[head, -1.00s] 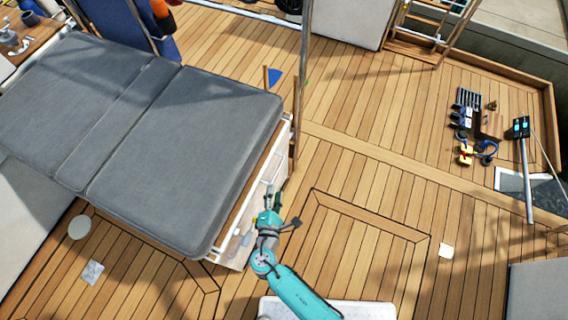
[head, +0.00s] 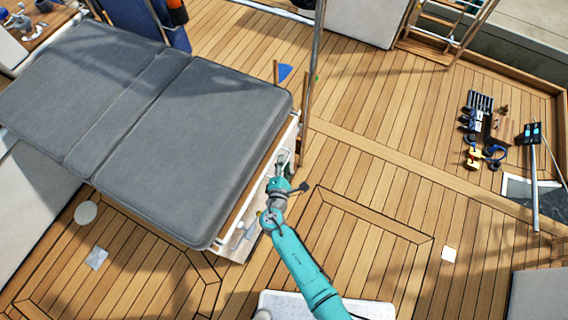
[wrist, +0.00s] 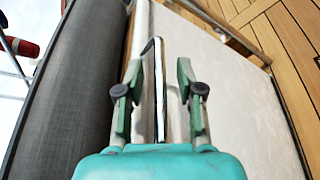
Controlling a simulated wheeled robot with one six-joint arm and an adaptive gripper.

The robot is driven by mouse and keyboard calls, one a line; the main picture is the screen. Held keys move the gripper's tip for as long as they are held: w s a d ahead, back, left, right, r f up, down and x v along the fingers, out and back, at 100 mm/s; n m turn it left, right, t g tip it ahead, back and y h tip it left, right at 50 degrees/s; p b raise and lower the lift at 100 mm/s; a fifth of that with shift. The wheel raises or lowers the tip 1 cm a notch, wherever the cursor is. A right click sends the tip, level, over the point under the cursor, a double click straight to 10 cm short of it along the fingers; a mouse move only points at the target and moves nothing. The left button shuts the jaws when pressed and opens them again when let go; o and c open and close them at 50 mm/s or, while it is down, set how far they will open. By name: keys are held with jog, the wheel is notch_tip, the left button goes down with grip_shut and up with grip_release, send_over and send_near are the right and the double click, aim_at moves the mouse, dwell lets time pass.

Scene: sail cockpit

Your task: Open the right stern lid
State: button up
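My gripper (head: 283,161) is at the right side face of the grey-cushioned bench. In the wrist view my gripper (wrist: 157,78) is open, its two green fingers apart. A slim metal bar handle (wrist: 158,88) runs between the fingers, with a visible gap on each side. The handle lies over a pale flat panel (wrist: 231,88), which looks like the bench's side face. In the head view the pale panel (head: 240,244) is partly hidden by my arm. I cannot tell from these frames which panel is the right stern lid; nothing stands visibly open.
Grey cushions (head: 185,140) cover the bench top beside my gripper. A thin upright pole (head: 317,70) and wooden posts (head: 304,105) stand just beyond it. Tools and blue-yellow items (head: 483,150) lie at far right.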

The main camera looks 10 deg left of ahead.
grip_shut()
jog(key=shift+r, duration=0.1)
